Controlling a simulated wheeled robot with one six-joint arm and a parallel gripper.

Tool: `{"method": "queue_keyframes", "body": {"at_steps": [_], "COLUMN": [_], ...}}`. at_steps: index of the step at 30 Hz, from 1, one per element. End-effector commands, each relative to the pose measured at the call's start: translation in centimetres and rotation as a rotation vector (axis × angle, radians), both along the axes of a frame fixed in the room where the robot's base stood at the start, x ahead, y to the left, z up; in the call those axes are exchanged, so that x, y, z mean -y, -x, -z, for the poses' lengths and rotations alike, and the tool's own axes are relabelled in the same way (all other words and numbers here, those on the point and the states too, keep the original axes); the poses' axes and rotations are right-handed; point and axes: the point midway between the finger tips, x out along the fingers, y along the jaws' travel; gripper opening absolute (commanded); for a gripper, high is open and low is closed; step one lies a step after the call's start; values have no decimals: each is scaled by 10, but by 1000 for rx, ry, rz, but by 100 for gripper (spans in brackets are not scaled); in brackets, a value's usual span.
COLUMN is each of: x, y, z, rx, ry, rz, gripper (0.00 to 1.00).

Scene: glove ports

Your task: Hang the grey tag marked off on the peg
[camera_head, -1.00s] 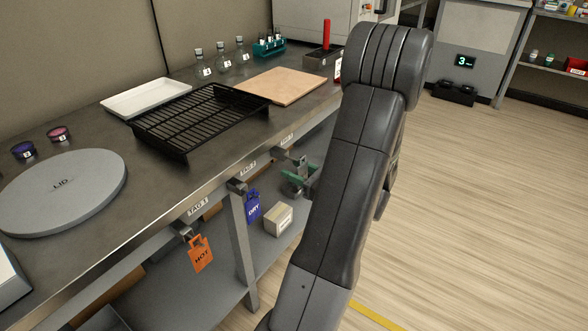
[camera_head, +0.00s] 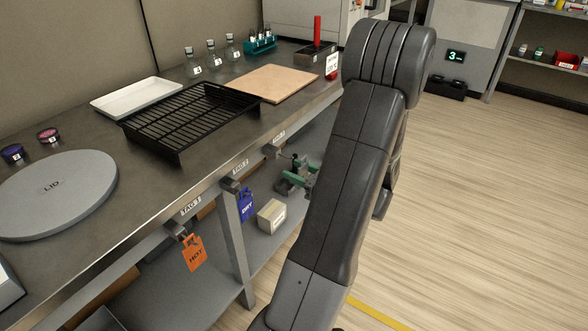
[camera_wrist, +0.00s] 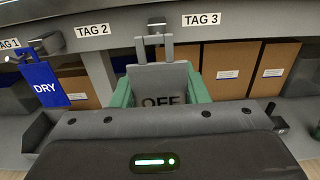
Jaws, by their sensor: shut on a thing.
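The grey tag marked OFF (camera_wrist: 161,86) is upright between the green fingers of my gripper (camera_wrist: 160,94) in the wrist view. My gripper is shut on its body, and the tag's open loop stands up above the fingers. The peg (camera_wrist: 157,27) under the TAG 3 label is just beyond the loop's top in that view. I cannot tell whether they touch. In the head view the gripper (camera_head: 297,178) is low and to the right of the TAG 3 peg (camera_head: 271,151), partly hidden by my arm.
The orange HOT tag (camera_head: 193,253) hangs under TAG 1 and the blue DRY tag (camera_head: 246,205) hangs under TAG 2. A box (camera_head: 271,216) sits on the shelf below. The bench (camera_head: 215,155) overhangs the pegs. Open floor lies to the right.

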Motion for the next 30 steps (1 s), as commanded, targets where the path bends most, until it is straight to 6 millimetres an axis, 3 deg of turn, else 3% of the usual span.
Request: {"method": "queue_keyframes", "body": {"at_steps": [30], "x": [33], "y": [24], "z": [-2], "rx": [0], "ry": [0], "rz": [1], "gripper": [20]}}
